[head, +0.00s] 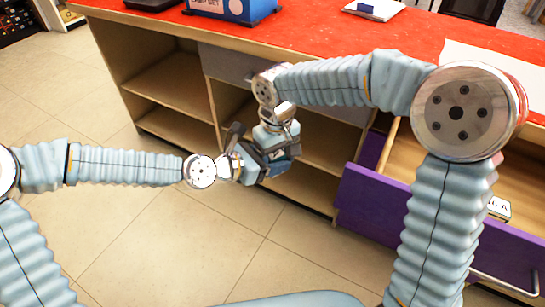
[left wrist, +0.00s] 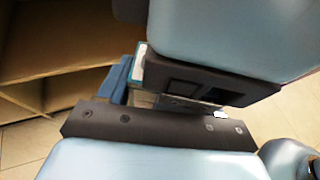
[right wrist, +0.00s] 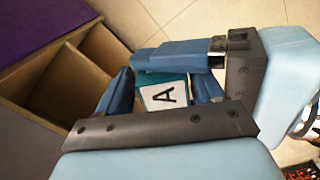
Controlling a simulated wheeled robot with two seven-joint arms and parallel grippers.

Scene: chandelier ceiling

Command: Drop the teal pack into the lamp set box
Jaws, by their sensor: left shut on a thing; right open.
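The lamp set box (head: 232,8) is blue with a white label and stands on the red counter top, cut off by the top edge of the head view. The teal pack (right wrist: 174,80), with a white label bearing a black letter A, shows in the right wrist view between blue gripper fingers. My left gripper (head: 258,162) is shut on the pack; a thin teal and white edge of it shows in the left wrist view (left wrist: 138,62). My right gripper (right wrist: 160,97) is open, close around the same pack. In the head view the grippers mostly hide the pack.
The red counter (head: 320,45) has open wooden shelves (head: 175,110) below it. A purple drawer (head: 425,230) is pulled out at the right, with a white item lettered A (head: 499,207) inside. A white tray (head: 374,9) lies farther back. Tiled floor is clear in front.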

